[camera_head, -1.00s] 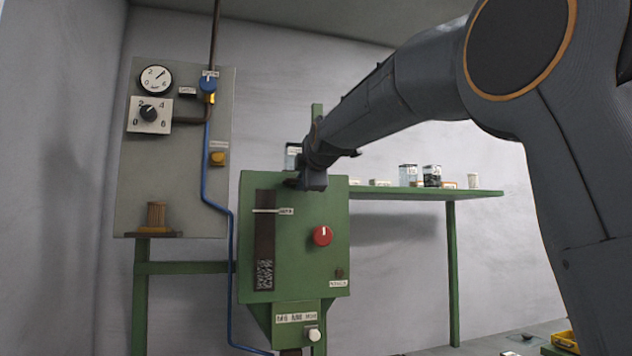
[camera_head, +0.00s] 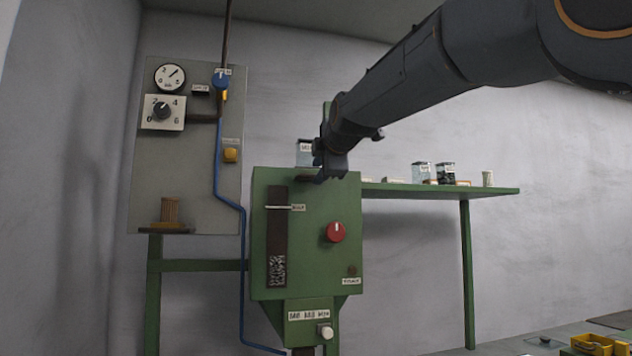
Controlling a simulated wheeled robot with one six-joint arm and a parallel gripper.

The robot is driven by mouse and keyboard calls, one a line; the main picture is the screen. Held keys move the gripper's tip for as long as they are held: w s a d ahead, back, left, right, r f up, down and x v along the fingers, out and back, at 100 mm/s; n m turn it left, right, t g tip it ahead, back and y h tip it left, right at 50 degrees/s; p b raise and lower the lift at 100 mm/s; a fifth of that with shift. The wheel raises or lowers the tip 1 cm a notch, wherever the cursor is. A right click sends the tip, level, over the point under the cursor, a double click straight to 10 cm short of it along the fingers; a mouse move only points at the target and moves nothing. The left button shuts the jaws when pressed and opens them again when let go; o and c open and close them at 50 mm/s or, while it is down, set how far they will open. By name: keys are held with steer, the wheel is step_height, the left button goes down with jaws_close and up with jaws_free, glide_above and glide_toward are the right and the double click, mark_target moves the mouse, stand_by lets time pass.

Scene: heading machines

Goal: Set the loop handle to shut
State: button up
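I cannot read any label that names the loop handle. A blue valve handle (camera_head: 220,80) with a yellow part below it sits at the top of the blue pipe, on the grey panel at the left. A small dark bar (camera_head: 307,179) shows at the top of the green machine box (camera_head: 310,270), just left of my gripper and partly hidden by it. My gripper (camera_head: 328,175) is at the top edge of this box in the picture, well right of the blue handle. Its fingers are dark and small, so open or shut cannot be told, nor whether it touches anything.
The box carries a red knob (camera_head: 336,232), a dark slot and a white knob (camera_head: 326,332) below. The grey panel (camera_head: 190,190) holds a gauge, a dial and a yellow button. A green shelf (camera_head: 440,190) with jars stands behind. Yellow bins (camera_head: 592,345) lie lower right.

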steer(key=shift+b+v, duration=0.35)
steer(key=shift+v, duration=0.95)
steer(key=s+d+f+m+g+h, duration=0.1)
steer(key=s+d+f+m+g, duration=0.15)
steer(key=f, duration=0.95)
steer(key=s+d+f+m+g, duration=0.15)
steer(key=f+m, duration=0.25)
steer(key=f, duration=0.9)
steer(key=s+d+f+m+g+h, duration=0.1)
steer(key=s+d+f+m+g, duration=0.15)
steer(key=f, duration=0.95)
steer(key=s+d+f+m+g, duration=0.2)
steer(key=s+f+m+g, duration=0.2)
steer(key=s+f, duration=0.9)
steer(key=s+d+f+m+g, duration=0.2)
steer(key=s+f+m+g, duration=0.2)
steer(key=s+f, duration=1)
steer(key=m, duration=0.2)
steer(key=shift+m, duration=0.4)
